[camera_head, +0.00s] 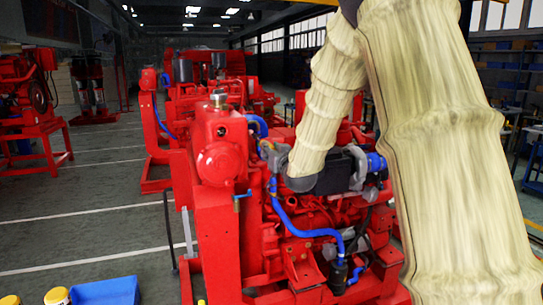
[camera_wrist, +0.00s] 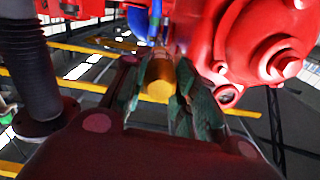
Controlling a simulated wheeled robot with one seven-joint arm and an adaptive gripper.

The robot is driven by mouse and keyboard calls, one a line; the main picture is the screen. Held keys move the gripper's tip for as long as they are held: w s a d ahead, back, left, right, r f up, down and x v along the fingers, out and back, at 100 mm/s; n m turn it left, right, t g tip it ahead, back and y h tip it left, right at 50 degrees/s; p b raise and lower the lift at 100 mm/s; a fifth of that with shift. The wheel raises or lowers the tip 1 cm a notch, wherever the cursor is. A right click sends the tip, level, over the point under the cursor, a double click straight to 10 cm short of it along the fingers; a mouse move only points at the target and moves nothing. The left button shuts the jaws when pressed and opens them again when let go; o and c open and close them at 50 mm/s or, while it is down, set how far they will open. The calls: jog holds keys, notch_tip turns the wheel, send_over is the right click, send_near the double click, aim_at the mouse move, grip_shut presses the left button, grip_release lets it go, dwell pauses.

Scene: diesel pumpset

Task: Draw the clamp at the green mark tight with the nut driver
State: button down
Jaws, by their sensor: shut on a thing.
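My gripper (camera_wrist: 160,100) is shut on the yellow-orange handle of the nut driver (camera_wrist: 159,82), with a dark green finger pad on either side of it. The driver points away from the wrist toward a blue hose (camera_wrist: 155,18) at the red engine. In the head view my gripper (camera_head: 276,156) is at the upper front of the engine, beside the blue hose (camera_head: 273,186). A small yellow bit of the driver (camera_head: 266,146) shows there. I cannot make out the clamp, the green mark or whether the driver's tip touches anything.
The red engine (camera_head: 222,160) fills the middle, with a rounded red housing (camera_wrist: 265,45) close to the right of my gripper. A blue bin (camera_head: 106,291) and yellow-lidded jars (camera_head: 57,296) are at lower left.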

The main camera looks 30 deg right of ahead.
jog(key=n+b, duration=0.2)
jog(key=n, duration=0.3)
jog(key=shift+w+d, duration=0.15)
jog(key=shift+w, duration=0.1)
jog(key=shift+w+b, duration=0.35)
jog(key=shift+w, duration=0.1)
dwell(1.5)
dwell(0.5)
